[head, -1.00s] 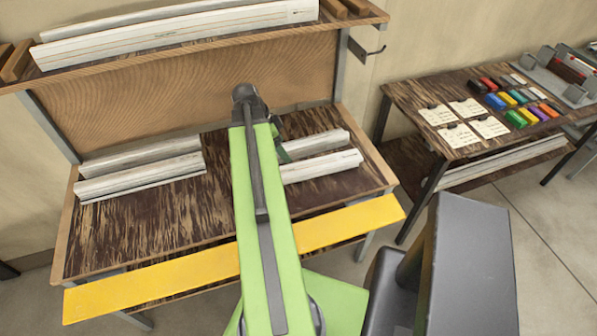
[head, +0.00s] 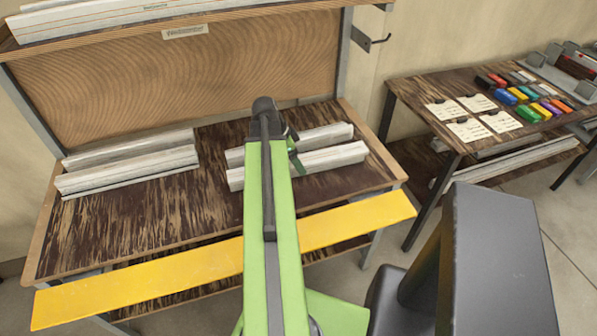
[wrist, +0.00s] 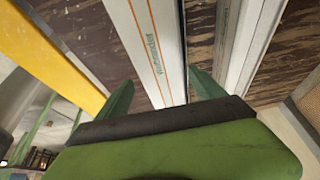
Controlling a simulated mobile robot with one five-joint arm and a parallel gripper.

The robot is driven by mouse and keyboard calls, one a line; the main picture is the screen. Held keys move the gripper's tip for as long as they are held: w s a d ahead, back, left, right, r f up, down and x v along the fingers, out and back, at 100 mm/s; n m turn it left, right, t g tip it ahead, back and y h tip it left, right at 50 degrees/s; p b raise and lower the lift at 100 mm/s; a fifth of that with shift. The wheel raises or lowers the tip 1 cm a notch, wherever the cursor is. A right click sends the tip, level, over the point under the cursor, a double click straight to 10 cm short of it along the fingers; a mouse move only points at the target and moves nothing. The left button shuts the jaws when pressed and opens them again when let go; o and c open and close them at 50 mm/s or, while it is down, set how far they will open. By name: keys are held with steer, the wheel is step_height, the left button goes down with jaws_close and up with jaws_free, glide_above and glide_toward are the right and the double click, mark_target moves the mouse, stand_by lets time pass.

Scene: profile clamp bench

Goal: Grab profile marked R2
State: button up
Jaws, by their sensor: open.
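Two white-grey profiles lie side by side at the right of the bench top: a front one (head: 330,159) and a back one (head: 325,136). Another pair lies at the left, a front one (head: 125,173) and a back one (head: 130,149). No R2 mark is legible. My gripper (head: 292,152) is over the right pair, partly hidden by my arm. In the wrist view my gripper (wrist: 160,90) is open, its green fingers on either side of the front right profile (wrist: 150,45). The back right profile (wrist: 248,45) lies outside the right finger. I cannot tell whether the fingers touch anything.
A yellow strip (head: 150,268) runs along the bench front. A shelf (head: 250,18) with long profiles overhangs the back, with a hook (head: 375,42) at its right. A side table (head: 410,90) at right holds cards and coloured blocks. The bench middle between the pairs is clear.

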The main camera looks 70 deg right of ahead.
steer(key=b+x, duration=0.2)
steer(key=x, duration=0.2)
steer(key=shift+d, duration=0.1)
steer(key=shift+w+r, duration=0.1)
steer(key=shift+r, duration=0.05)
jaws_close()
